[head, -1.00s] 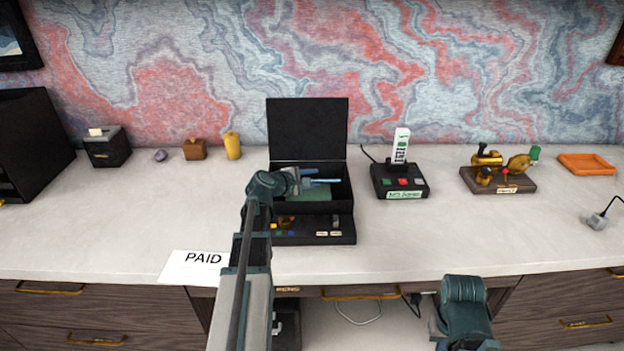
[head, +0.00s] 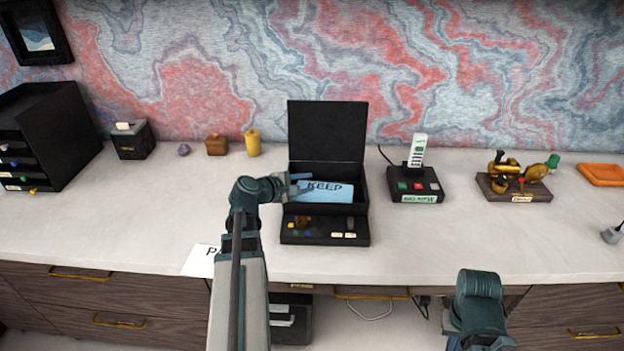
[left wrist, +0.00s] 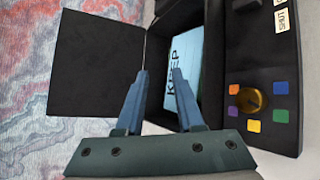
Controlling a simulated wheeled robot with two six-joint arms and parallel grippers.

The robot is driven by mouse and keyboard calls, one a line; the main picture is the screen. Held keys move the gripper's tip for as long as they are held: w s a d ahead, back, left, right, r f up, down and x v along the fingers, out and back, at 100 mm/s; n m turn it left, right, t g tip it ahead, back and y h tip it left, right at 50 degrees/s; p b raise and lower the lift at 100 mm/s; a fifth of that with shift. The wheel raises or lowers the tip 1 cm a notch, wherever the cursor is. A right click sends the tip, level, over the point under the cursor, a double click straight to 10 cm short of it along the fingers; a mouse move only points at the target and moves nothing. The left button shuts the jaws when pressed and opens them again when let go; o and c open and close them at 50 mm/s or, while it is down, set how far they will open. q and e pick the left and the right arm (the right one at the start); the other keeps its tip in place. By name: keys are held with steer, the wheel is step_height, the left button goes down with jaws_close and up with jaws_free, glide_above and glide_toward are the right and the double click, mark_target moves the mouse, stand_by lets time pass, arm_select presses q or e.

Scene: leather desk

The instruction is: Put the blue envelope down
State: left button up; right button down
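The blue envelope (head: 330,193), marked KEEP, lies face toward me in the open black box (head: 363,190), tilted up toward the front. It also shows in the left wrist view (left wrist: 187,50), partly behind one finger. My left gripper (head: 306,183) is at the left end of the envelope. In the left wrist view its two fingers (left wrist: 161,72) are spread with a gap and nothing is clamped between them. I cannot tell whether one finger still touches the envelope. My right arm shows at the lower right, but its gripper does not.
The box's raised lid (head: 327,132) stands behind. Its front panel (head: 325,229) has coloured buttons and a knob. A black device (head: 415,184) stands right of the box. A PAID sheet (head: 200,261) lies at the front edge.

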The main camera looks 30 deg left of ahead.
stand_by(0.3)
